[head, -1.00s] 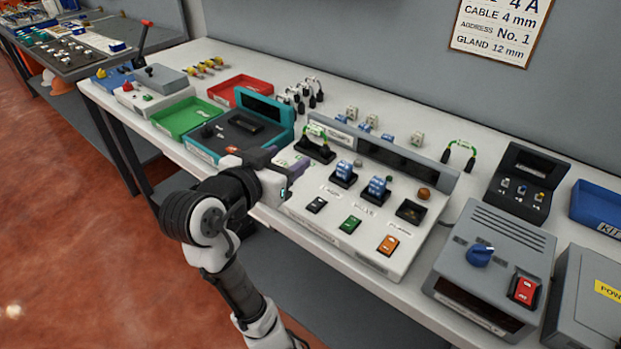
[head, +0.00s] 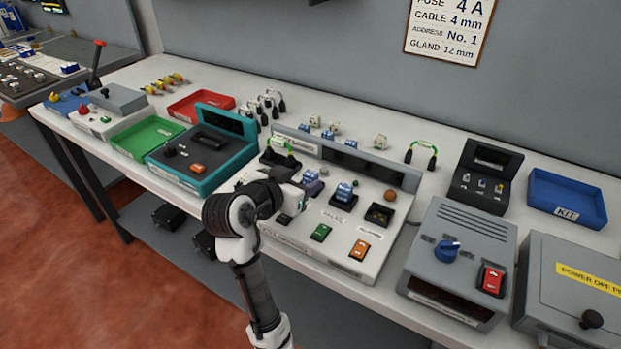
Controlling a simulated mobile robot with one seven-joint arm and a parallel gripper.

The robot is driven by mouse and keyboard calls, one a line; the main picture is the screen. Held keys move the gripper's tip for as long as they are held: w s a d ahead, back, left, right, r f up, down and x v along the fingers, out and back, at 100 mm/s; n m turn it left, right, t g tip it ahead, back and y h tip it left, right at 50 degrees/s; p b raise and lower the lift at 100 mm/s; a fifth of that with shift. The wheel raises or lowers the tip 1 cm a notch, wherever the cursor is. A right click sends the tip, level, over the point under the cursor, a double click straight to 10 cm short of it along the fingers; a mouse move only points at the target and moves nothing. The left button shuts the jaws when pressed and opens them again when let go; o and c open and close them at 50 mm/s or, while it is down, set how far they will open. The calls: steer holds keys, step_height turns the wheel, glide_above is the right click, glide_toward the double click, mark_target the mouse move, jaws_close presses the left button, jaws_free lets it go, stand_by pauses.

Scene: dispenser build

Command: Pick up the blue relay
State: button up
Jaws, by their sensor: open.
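A blue relay (head: 344,191) sits in a black socket in the middle of the white dispenser panel (head: 290,232). A second blue relay (head: 310,177) shows just behind my gripper, partly hidden by it. Smaller blue parts (head: 328,136) stand on the bench behind the panel, beside several whitish ones (head: 335,127).
The panel front has green (head: 321,233) and orange (head: 360,250) switches. A teal tester (head: 205,150) is left, a grey box with blue knob (head: 460,255) right. A blue KIT tray (head: 567,200) is empty.

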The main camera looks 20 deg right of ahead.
mark_target(309, 176)
steer(key=x, duration=0.3)
steer(key=shift+d, duration=0.2)
steer(key=shift+c, duration=0.3)
steer(key=c, duration=0.9)
steer(key=shift+c, duration=0.4)
steer(key=shift+r+p, duration=0.15)
steer(key=shift+p, duration=0.15)
